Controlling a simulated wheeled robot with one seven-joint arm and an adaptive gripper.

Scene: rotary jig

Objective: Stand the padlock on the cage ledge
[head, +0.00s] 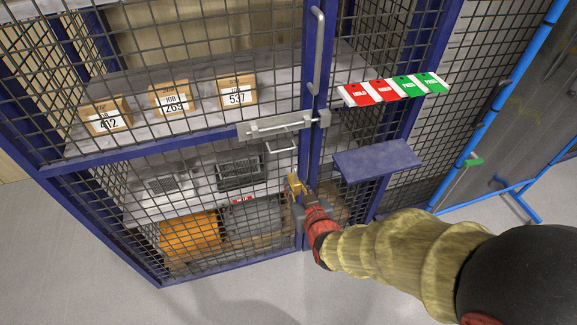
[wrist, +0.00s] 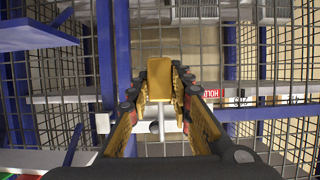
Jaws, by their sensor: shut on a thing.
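The padlock (head: 293,184) is a brass-yellow block held in my gripper (head: 297,196), just in front of the cage door post. In the wrist view the padlock (wrist: 190,72) shows between the two fingertips of my gripper (wrist: 173,84), which are shut on it. The cage ledge (head: 377,160) is a flat blue shelf on the cage front, to the right of and above my gripper. It also shows in the wrist view (wrist: 35,36) at the upper left. Its top looks empty.
A grey hasp and bolt (head: 283,125) sit on the door above my gripper. Red and green tags (head: 393,89) hang on a strip above the ledge. Numbered boxes (head: 237,92) and an orange bin (head: 190,233) are behind the mesh. A blue pipe frame (head: 483,125) stands at the right.

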